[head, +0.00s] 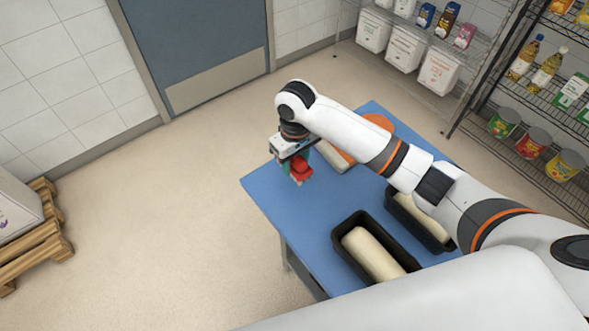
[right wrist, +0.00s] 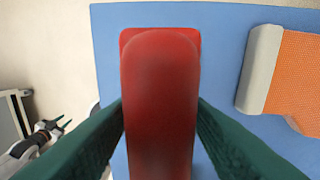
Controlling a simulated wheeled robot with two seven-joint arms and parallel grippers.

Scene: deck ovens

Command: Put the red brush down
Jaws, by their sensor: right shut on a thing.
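The red brush (head: 301,169) is in my right gripper (head: 300,178), over the far left part of the blue table (head: 268,189). In the right wrist view, the red brush (right wrist: 160,95) stands large between the two dark green fingers, which press on its sides. Blue tabletop (right wrist: 225,50) shows behind it. I cannot tell whether the brush touches the table. What looks like my left gripper (right wrist: 60,124) shows small at the lower left of the right wrist view, away from the brush; its opening is too small to judge.
An orange textured item with a pale end (right wrist: 258,70) lies right of the brush. Two black tins, one in front (head: 342,249) and one partly behind my arm (head: 393,207), hold pale dough. Shelves (head: 535,165) stand at the right. Tabletop left of the tins is clear.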

